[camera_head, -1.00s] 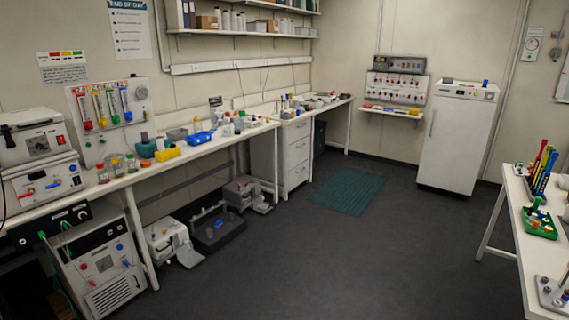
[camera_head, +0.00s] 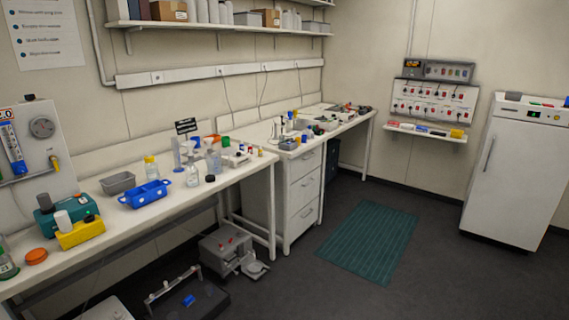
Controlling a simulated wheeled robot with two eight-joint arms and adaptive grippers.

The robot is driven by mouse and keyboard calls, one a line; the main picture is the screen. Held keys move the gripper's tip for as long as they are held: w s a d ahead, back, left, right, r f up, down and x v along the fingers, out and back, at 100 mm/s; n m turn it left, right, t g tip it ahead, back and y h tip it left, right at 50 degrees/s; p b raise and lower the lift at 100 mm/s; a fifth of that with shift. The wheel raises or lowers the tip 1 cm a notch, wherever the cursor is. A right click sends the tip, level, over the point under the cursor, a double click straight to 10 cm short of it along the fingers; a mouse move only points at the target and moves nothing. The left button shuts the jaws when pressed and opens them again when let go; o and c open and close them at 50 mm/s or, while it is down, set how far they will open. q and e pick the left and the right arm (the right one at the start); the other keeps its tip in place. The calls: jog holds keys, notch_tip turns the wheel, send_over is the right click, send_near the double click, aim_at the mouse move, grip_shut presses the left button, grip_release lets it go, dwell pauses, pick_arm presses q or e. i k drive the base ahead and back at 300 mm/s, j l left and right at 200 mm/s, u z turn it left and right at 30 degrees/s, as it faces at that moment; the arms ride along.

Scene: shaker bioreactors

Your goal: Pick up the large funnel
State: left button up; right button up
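I cannot pick out the large funnel for certain. Clear, pale labware (camera_head: 184,152) stands in a cluster on the long left bench (camera_head: 222,182), too small to identify. A bottle with a yellow cap (camera_head: 151,168) and a clear bottle with a dark cap (camera_head: 213,162) stand near it. Neither of my grippers is in view.
A blue carrier (camera_head: 146,195), grey bin (camera_head: 118,183) and yellow block (camera_head: 80,233) sit on the bench. Equipment (camera_head: 228,248) stands on the floor below. A drawer unit (camera_head: 302,190) stands farther along. Floor around the green mat (camera_head: 370,240) is clear, up to the white cabinet (camera_head: 515,170).

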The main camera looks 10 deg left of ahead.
aim_at(190, 150)
jog(key=i+u, duration=0.1)
jog(key=i, duration=0.45)
jog(key=i+l+u, duration=0.15)
jog(key=i, duration=0.35)
jog(key=i+l+u, duration=0.1)
jog(key=i, duration=0.4)
jog(key=i+l+u, duration=0.1)
jog(key=i, duration=0.45)
jog(key=l, duration=0.1)
